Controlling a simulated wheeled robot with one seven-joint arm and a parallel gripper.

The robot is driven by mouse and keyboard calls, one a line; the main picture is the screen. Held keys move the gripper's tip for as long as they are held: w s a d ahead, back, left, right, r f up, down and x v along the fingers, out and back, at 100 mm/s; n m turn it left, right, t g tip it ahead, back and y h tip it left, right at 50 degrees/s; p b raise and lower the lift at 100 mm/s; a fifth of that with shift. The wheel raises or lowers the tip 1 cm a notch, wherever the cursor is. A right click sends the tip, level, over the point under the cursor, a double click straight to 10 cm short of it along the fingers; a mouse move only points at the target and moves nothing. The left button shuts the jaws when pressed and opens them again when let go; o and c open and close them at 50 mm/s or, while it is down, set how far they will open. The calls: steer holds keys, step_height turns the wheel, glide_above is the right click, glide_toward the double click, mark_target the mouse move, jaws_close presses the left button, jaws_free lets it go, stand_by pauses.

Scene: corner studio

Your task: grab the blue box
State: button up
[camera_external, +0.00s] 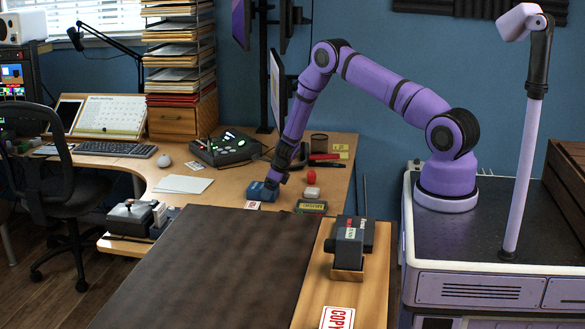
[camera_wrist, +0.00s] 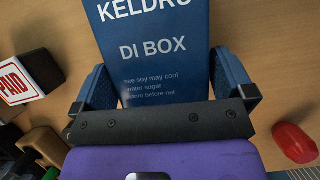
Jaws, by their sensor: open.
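The blue box (camera_wrist: 150,35), with white lettering reading "KELDRU DI BOX", fills the upper middle of the wrist view. In the outside view the blue box (camera_external: 260,191) lies on the wooden desk, right below my gripper (camera_external: 273,180). In the wrist view my gripper (camera_wrist: 162,72) is open, with one blue finger at the left side of the box and one at the right. The box reaches between the fingers. Its lower end is hidden behind the gripper's dark bar. Whether the fingers touch its sides I cannot tell.
A red rounded object (camera_wrist: 296,143) lies right of the gripper, and a white "PAID" block (camera_wrist: 18,80) lies left. A black console (camera_external: 226,147) stands behind the box. A dark camera-like device (camera_external: 350,243) stands nearer the front. Bare desk shows left of the box.

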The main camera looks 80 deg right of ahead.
steer(key=shift+w+f, duration=0.15)
steer(key=shift+f, duration=0.1)
steer(key=c, duration=0.9)
steer(key=shift+r, duration=0.1)
